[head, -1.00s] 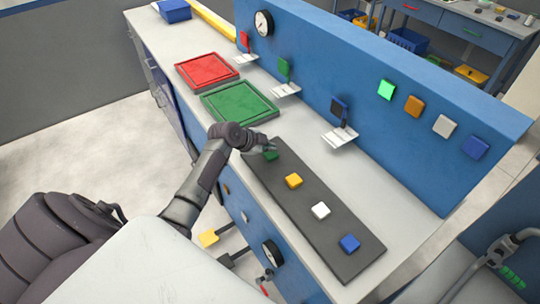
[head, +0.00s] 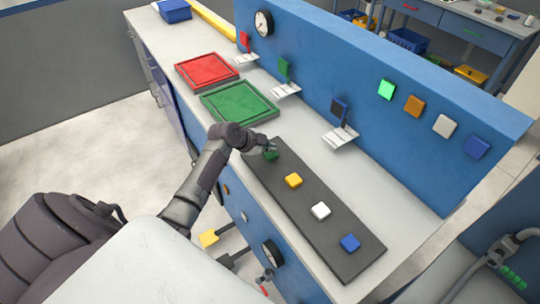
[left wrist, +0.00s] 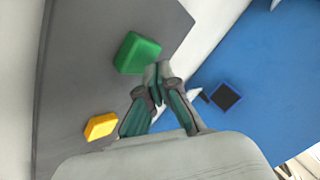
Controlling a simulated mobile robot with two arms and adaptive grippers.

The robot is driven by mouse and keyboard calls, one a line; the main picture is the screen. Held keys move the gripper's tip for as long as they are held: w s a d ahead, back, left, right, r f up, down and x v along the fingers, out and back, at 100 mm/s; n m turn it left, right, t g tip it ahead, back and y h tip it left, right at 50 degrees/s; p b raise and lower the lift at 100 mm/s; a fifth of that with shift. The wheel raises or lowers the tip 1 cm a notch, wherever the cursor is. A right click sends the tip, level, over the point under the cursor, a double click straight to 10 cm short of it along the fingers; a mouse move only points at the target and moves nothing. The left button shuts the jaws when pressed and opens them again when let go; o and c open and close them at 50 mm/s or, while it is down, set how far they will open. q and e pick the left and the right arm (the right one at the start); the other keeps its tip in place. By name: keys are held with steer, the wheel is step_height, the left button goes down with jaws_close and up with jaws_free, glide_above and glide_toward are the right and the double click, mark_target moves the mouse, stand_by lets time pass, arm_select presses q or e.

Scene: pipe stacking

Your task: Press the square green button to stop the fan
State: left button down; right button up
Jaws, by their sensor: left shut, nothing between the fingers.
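The square green button (head: 270,155) sits at the far left end of a dark grey strip (head: 335,235) on the worktop. It also shows in the left wrist view (left wrist: 138,53), just beyond the fingertips. My left gripper (head: 271,147) is shut and empty, with its fingertips right at the green button in the head view. In the left wrist view the left gripper (left wrist: 157,72) appears beside the button's edge. I cannot tell whether they touch. A bright green square (head: 386,89) is on the blue wall panel. The fan is not identifiable, and my right gripper is not in view.
Yellow (head: 293,180), white (head: 320,210) and blue (head: 350,243) buttons share the strip. A green tray (head: 240,103) and a red tray (head: 207,70) lie behind. The blue panel (head: 320,75) carries levers and a gauge (head: 264,23) along the back.

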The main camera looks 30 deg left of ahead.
mark_target(269, 154)
arm_select(q)
steer(key=shift+f, duration=0.35)
steer(key=shift+f+b, duration=0.3)
steer(key=shift+b, duration=0.1)
steer(key=shift+r, duration=0.1)
stand_by(0.3)
steer(key=shift+r+p, duration=0.55)
steer(key=shift+r, duration=0.1)
step_height(269, 154, up, 6)
steer(key=p, duration=0.5)
steer(key=shift+s+f, duration=0.1)
stand_by(0.3)
